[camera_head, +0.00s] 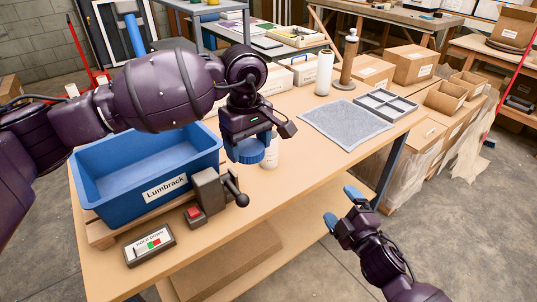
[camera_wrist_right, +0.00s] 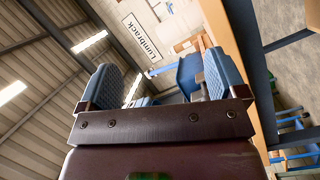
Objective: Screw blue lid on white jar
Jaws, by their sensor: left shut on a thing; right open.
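My left gripper (camera_head: 252,142) points down above the table and is shut on the round blue lid (camera_head: 245,152). Part of the lid is hidden by the gripper. The white jar (camera_head: 271,153) stands upright on the table just right of the lid in the head view, partly covered by the left gripper. The lid appears beside the jar in the picture; I cannot tell the exact gap in depth. My right gripper (camera_head: 342,206) is open and empty off the table's right front edge; its two blue fingers stand apart in the right wrist view (camera_wrist_right: 160,88).
A blue Lumbrack bin (camera_head: 190,187) fills the table's left side. A lever device (camera_head: 208,195) and a hold-down button box (camera_head: 150,245) stand in front. A grey mat (camera_head: 345,125), a divided tray (camera_head: 386,105) and a white cylinder (camera_head: 324,73) lie further right. Bare tabletop lies right of the jar.

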